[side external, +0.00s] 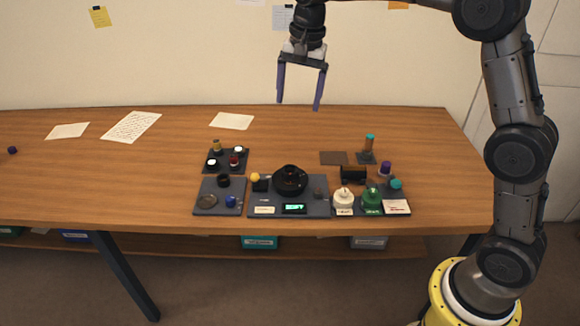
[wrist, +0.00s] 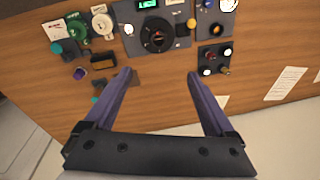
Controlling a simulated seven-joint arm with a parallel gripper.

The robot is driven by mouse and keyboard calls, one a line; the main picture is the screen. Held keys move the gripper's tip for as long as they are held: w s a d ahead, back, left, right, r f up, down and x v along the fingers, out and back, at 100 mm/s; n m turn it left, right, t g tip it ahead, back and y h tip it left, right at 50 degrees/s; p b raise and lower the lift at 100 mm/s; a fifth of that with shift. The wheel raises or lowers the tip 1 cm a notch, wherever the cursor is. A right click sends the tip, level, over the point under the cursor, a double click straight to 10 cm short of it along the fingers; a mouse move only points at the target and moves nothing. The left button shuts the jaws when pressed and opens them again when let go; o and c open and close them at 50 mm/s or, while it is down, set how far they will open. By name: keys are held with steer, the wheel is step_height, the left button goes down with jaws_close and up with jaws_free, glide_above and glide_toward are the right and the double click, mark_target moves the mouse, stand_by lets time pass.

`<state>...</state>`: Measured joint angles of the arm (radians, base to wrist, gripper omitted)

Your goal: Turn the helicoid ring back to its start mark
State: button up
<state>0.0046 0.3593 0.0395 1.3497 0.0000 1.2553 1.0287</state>
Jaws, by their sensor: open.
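The helicoid ring appears to be the round black part (side external: 290,181) on the middle dark plate (side external: 262,197). In the wrist view the black ring (wrist: 157,34) shows an orange-red spot near its centre; I cannot make out a start mark. A small lit green display (side external: 294,209) sits on the plate in front of the ring. My gripper (side external: 299,106) is open and empty, high above the back of the table. In the wrist view its two purple fingers (wrist: 166,75) are spread wide and touch nothing.
Left of the ring are a tray with small parts (side external: 209,185) and a plate with several knobs (side external: 212,168). To the right are a white pot (side external: 344,199), a green pot (side external: 372,197) and a black block (side external: 353,174). Papers (side external: 131,127) lie at back left; the left tabletop is mostly clear.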

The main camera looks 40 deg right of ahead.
steer(key=g, duration=0.2)
glide_above(290, 169)
step_height(290, 169, down, 8)
step_height(290, 169, down, 14)
steer(key=shift+s, duration=0.1)
steer(key=c, duration=1.4)
